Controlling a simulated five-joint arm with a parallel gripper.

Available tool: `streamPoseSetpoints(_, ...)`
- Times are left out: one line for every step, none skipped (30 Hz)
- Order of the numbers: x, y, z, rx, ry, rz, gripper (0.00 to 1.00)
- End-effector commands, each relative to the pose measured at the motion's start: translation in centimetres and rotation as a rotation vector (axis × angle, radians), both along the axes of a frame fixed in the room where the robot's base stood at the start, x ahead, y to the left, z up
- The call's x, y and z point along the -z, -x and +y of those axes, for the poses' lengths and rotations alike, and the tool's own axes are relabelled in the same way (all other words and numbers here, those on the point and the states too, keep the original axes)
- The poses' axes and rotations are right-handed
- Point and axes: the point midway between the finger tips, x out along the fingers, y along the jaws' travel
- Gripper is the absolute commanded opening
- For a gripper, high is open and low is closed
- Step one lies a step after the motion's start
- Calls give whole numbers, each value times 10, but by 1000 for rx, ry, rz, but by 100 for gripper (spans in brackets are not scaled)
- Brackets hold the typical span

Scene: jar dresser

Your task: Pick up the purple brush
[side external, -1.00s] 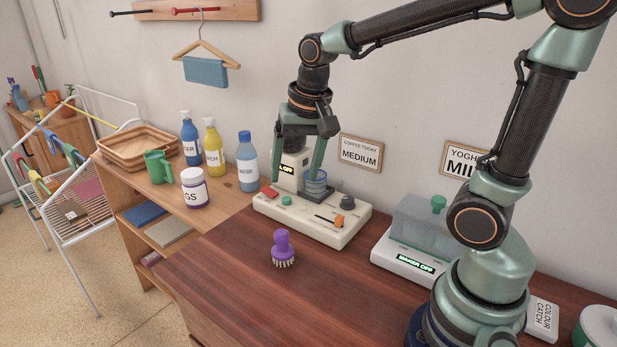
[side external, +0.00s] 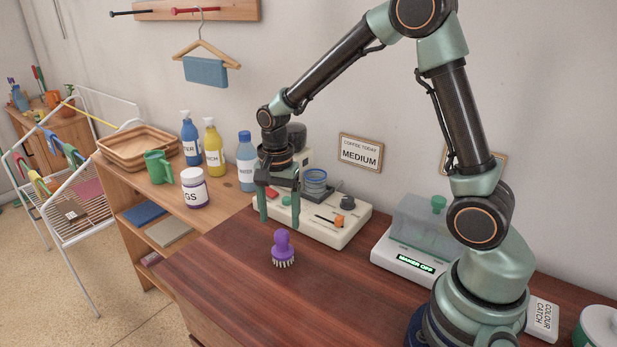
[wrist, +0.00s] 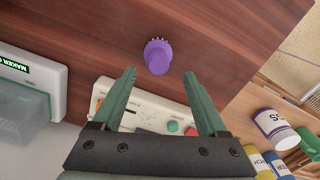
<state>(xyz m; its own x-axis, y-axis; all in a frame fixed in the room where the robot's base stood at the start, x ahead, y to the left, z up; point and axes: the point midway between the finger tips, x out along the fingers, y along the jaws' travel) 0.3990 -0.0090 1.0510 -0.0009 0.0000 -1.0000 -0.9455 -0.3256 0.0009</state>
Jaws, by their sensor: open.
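The purple brush (side external: 283,249) stands upright, bristles down, on the dark wooden dresser top, in front of the coffee machine. In the wrist view the brush (wrist: 158,57) is ahead of my fingertips, roughly centred between them and apart from both. My gripper (side external: 279,222) is open and empty. It points down above the front of the coffee machine, behind the brush in the side view. In the wrist view my gripper's two green fingers (wrist: 158,74) are spread apart.
The white coffee machine (side external: 345,232) is just behind the brush. A yoghurt maker (side external: 405,262) stands to the right. The dresser top around the brush is clear.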

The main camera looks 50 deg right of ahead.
Motion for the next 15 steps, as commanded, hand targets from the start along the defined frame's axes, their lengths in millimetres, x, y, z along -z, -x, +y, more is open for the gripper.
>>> streamPoseSetpoints(3, 0, 0, 0, 0, 1, 76)
streamPoseSetpoints(4, 0, 0, -1, 0, 0, 76)
streamPoseSetpoints(7, 1, 0, -1, 0, 1, 76)
streamPoseSetpoints(9, 1, 0, -1, 0, 2, 76)
streamPoseSetpoints(12, 2, 0, -1, 0, 2, 76)
streamPoseSetpoints(18, 3, 1, -1, 0, 3, 76)
streamPoseSetpoints(22, 4, 1, -1, 0, 5, 76)
streamPoseSetpoints(27, 4, 1, -1, 0, 4, 76)
streamPoseSetpoints(33, 5, 1, -1, 0, 5, 76)
streamPoseSetpoints(37, 6, 1, -1, 0, 4, 76)
streamPoseSetpoints(41, 5, 1, -1, 0, 4, 76)
streamPoseSetpoints(46, 5, 1, -1, 0, 3, 76)
streamPoseSetpoints(49, 5, 1, -1, 0, 2, 76)
streamPoseSetpoints(51, 5, 1, -1, 0, 2, 76)
streamPoseSetpoints(54, 5, 1, -1, 0, 1, 76)
